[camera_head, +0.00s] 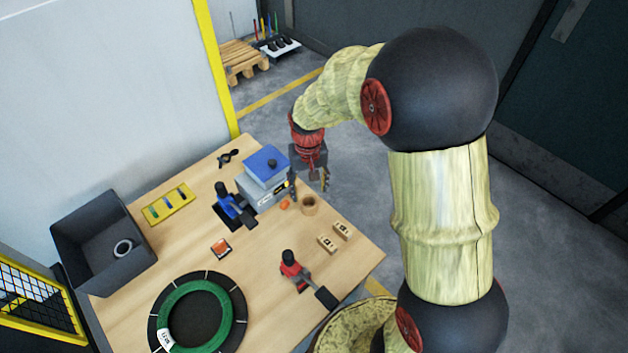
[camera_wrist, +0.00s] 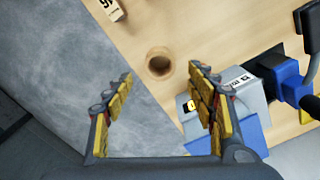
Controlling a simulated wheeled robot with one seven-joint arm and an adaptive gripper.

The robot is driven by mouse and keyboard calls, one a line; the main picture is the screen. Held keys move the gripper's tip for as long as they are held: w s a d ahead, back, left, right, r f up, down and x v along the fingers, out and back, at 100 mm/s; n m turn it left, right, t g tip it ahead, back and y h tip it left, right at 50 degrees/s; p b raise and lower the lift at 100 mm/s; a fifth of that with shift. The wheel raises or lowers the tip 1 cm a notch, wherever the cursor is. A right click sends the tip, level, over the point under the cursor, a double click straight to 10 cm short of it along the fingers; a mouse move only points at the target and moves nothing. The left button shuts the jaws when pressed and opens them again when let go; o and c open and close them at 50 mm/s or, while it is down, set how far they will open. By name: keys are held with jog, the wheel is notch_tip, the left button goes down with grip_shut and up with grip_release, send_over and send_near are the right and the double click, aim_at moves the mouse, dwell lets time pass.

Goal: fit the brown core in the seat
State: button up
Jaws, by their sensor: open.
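The brown core (camera_head: 309,206) is a short hollow cylinder standing upright near the table's right edge. In the wrist view the core (camera_wrist: 159,63) shows its open top, beyond the fingertips and roughly between them. My gripper (camera_head: 318,180) is open and empty, above and behind the core in the head view, just off the table's edge. Its two yellow-padded fingers (camera_wrist: 163,82) are spread wide in the wrist view and apart from the core. A grey machine with a blue lid (camera_head: 265,178) stands left of the core. I cannot tell which part is the seat.
A blue-handled clamp (camera_head: 230,205) and a red-handled clamp (camera_head: 292,268) stand on the table. Two numbered wooden blocks (camera_head: 335,237) lie near the core. A green coil (camera_head: 199,315) lies in front, a dark bin (camera_head: 105,240) at left.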

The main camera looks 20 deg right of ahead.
aim_at(309, 203)
notch_tip(309, 203, down, 2)
jog(key=shift+f, duration=0.25)
jog(key=shift+s+f+b, duration=0.1)
jog(key=shift+f+b, duration=0.9)
jog(key=shift+f, duration=1.75)
jog(key=shift+r, duration=0.1)
jog(key=shift+c, duration=1.4)
jog(key=c, duration=1)
jog(key=shift+o, duration=0.2)
